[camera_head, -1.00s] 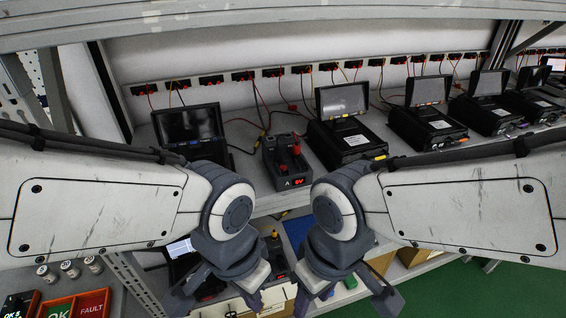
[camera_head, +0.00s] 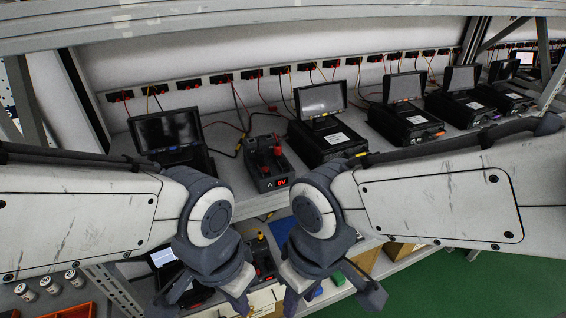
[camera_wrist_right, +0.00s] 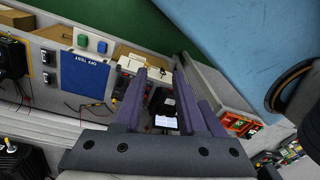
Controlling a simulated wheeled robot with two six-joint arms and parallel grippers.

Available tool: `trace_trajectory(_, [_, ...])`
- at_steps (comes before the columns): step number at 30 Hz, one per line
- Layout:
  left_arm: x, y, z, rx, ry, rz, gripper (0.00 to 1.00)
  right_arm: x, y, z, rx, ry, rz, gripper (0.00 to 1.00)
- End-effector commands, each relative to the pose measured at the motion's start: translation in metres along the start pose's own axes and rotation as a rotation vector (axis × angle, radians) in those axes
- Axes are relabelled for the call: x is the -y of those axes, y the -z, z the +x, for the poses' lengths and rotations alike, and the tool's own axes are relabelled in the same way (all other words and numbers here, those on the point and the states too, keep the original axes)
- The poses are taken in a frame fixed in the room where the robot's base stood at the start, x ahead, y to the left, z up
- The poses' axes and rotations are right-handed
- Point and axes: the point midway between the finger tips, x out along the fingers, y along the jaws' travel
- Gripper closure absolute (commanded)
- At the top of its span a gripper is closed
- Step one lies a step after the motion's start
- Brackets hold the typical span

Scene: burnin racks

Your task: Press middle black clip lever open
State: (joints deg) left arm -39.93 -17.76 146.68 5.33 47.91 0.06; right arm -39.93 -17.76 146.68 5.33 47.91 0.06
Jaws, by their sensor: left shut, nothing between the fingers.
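A black supply unit (camera_head: 266,163) with red terminals and a lit red display stands on the upper shelf, between the arms. Black sockets or clips run along the back wall; one near the middle (camera_head: 252,73) has wires below it. I cannot tell which part is the middle clip lever. My left gripper (camera_head: 238,304) is shut and empty, low in front of the shelf. My right gripper (camera_head: 290,303) is beside it, also below the upper shelf. In the right wrist view its fingers (camera_wrist_right: 160,85) are apart with nothing between them. Neither gripper touches a clip.
Black screen units, such as this open one (camera_head: 323,125), line the upper shelf (camera_head: 215,135). A lower shelf holds a blue mat (camera_head: 338,237), also in the right wrist view (camera_wrist_right: 85,77). Red trays (camera_head: 75,311) are at lower left. Green floor (camera_head: 450,285) is clear at right.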

Motion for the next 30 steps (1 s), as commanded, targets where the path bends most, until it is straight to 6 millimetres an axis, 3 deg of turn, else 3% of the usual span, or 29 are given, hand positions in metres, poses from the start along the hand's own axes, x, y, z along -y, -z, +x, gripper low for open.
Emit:
trace_trajectory(1, [0.0000, 0.0000, 0.0000, 0.000, 0.000, 0.000, 1.00, 0.0000, 0.0000, 0.0000, 0.000, 0.000, 0.000, 0.84])
trace_trajectory(2, [0.0000, 0.0000, 0.0000, 0.000, 0.000, 0.000, 1.00, 0.0000, 0.0000, 0.0000, 0.000, 0.000, 0.000, 0.96])
trace_trajectory(3, [0.0000, 0.0000, 0.0000, 0.000, 0.000, 0.000, 1.00, 0.0000, 0.0000, 0.0000, 0.000, 0.000, 0.000, 1.00])
trace_trajectory(30, [0.0000, 0.0000, 0.0000, 0.000, 0.000, 0.000, 1.00, 0.0000, 0.0000, 0.0000, 0.000, 0.000, 0.000, 1.00])
